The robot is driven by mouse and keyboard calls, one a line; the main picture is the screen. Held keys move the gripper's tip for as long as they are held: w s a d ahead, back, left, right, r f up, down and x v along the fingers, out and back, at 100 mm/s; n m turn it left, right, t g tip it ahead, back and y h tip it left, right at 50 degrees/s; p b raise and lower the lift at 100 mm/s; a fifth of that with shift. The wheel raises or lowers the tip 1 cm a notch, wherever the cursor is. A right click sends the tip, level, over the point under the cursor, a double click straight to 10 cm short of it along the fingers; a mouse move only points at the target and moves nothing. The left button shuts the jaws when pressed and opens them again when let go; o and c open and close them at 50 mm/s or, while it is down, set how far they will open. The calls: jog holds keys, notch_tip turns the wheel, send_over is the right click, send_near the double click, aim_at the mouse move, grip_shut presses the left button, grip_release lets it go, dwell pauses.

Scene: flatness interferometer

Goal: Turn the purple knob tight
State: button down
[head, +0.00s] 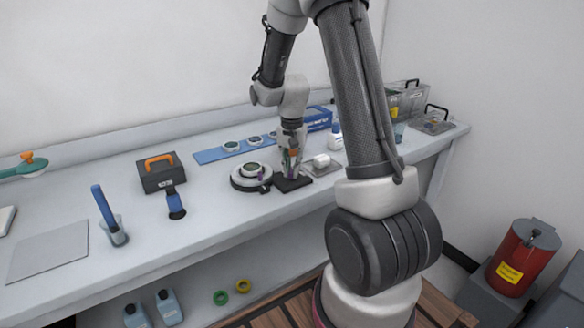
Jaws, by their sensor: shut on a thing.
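The interferometer stands on the bench, with a round white and dark stage (250,178) and a low black block (293,184) at its right. My gripper (291,172) points down over the black block. It is shut on the purple knob (290,174), of which only a small patch of purple shows between the fingers. Another small purple spot (261,175) shows at the right edge of the round stage. The fingers hide most of the knob, so how far it is turned cannot be seen.
A blue strip with round discs (208,156) lies behind the stage. A dark case with an orange handle (160,174) and a blue-handled tool (175,204) are to the left. A small white item (321,161) stands close at right.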

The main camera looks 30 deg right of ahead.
jog(key=m, duration=0.4)
jog(key=shift+m, duration=1.9)
jog(key=c, duration=1.4)
grip_release()
jog(key=shift+c, duration=0.2)
jog(key=shift+r, duration=0.15)
notch_tip(320, 180, up, 12)
